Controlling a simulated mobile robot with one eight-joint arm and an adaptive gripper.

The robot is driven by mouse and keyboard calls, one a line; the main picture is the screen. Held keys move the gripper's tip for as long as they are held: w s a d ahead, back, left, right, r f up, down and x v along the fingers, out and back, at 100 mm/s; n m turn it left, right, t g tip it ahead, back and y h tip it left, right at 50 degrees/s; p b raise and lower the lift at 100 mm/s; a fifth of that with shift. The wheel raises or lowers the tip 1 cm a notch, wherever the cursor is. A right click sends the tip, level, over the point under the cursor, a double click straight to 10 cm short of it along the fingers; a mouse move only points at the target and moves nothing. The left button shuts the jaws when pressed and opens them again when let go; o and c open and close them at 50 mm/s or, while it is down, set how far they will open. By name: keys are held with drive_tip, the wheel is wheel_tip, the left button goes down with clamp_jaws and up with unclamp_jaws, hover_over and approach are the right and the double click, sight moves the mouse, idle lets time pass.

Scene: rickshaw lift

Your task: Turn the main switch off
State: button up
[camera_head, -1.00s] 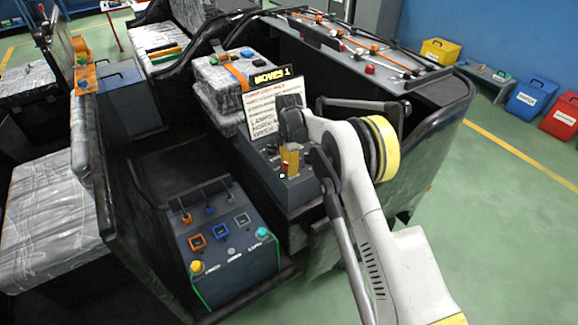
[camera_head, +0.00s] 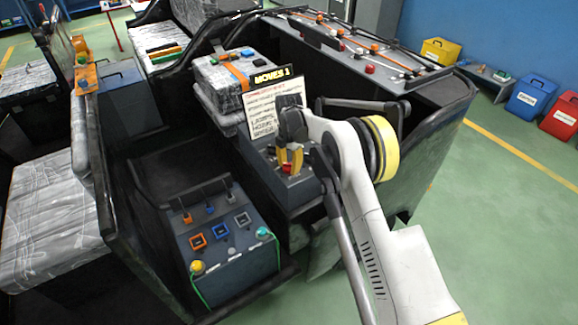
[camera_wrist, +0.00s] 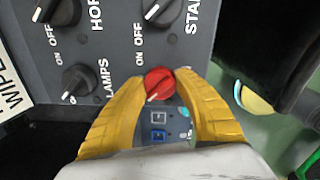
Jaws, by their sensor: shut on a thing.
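The red rotary knob (camera_wrist: 158,83) sits on the grey switch panel (camera_wrist: 115,35), between my gripper's yellow fingers in the wrist view. A white mark on it points to the lower left; I see no label beside it. My gripper (camera_wrist: 165,85) is shut on this knob, one finger on each side. In the head view my gripper (camera_head: 290,156) points down onto the panel, with the red knob (camera_head: 287,168) just visible at the fingertips. Black knobs beside it include one marked LAMPS (camera_wrist: 78,80), with OFF and ON printed.
A lower control box (camera_head: 225,250) with coloured buttons stands at the front left. A white text card (camera_head: 262,112) and a "MOVES 1" sign (camera_head: 271,75) stand behind the gripper. A black bar (camera_head: 350,103) runs close to my arm. Green floor is open at the right.

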sight(289, 163)
drive_tip(key=o, duration=1.2)
wheel_tip(289, 163, up, 12)
